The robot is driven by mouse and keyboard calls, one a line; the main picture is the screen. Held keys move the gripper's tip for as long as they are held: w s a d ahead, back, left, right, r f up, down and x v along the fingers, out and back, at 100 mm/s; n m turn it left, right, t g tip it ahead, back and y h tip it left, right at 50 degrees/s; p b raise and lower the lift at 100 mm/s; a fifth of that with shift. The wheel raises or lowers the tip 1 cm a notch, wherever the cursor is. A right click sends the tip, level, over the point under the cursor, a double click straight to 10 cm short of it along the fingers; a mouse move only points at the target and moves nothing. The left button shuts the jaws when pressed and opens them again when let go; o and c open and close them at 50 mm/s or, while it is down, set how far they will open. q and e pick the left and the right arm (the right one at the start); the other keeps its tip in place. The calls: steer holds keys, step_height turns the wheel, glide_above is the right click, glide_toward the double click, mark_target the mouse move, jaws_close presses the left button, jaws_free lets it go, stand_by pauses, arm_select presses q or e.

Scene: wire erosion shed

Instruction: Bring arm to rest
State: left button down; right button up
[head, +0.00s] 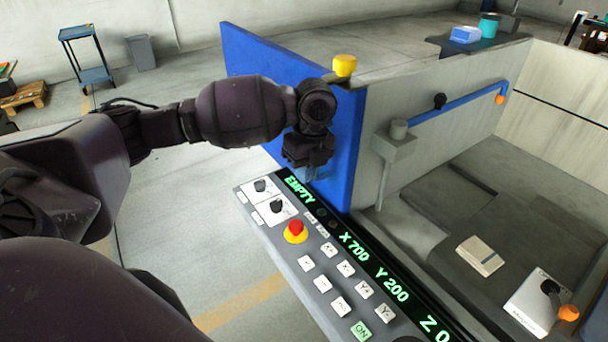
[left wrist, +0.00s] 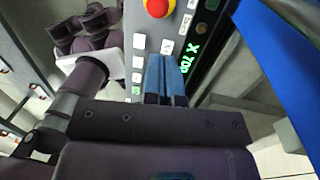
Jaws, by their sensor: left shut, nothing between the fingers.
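My left arm comes in from the left in the head view. My left gripper (head: 312,174) hangs over the far end of the machine's control panel (head: 326,267), in front of the blue machine panel (head: 265,85). In the left wrist view the blue fingers of my left gripper (left wrist: 166,72) lie side by side, shut and empty, with the panel's buttons and display behind them. The head view hides part of the fingertips, so I cannot tell there how near they are to the panel. My right gripper is not in view.
A red emergency stop (head: 295,230) and two black knobs sit on the panel near the gripper. The machine tank with a blue pipe (head: 465,104) lies to the right.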

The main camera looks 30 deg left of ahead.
arm_select(q)
steer(key=s+d+f+n+t+h, duration=0.1)
steer(key=s+d+f+n, duration=0.1)
steer(key=s+d+f, duration=0.1)
steer(key=s+d+f+n+t+h, duration=0.1)
steer(key=s+d+f+n, duration=0.2)
steer(key=s+f, duration=0.3)
steer(key=s+d+f+n+h, duration=0.1)
steer(key=s+d+f+n, duration=0.2)
steer(key=s+d+f, duration=0.1)
steer(key=shift+s+d+f+t, duration=0.4)
steer(key=shift+s, duration=0.3)
steer(key=s+a+n+t+y, duration=0.1)
steer(key=s+a+n+y, duration=0.1)
steer(key=s+a+n, duration=0.35)
steer(key=s+a+n+t+y, duration=0.1)
steer(key=s+a+n, duration=0.1)
steer(key=s+n, duration=0.7)
steer(key=w+f+m+t, duration=0.1)
steer(key=w+f+t, duration=0.6)
steer(key=f, duration=0.4)
steer(key=shift+w+t+h, duration=0.3)
steer(key=shift+t, duration=0.1)
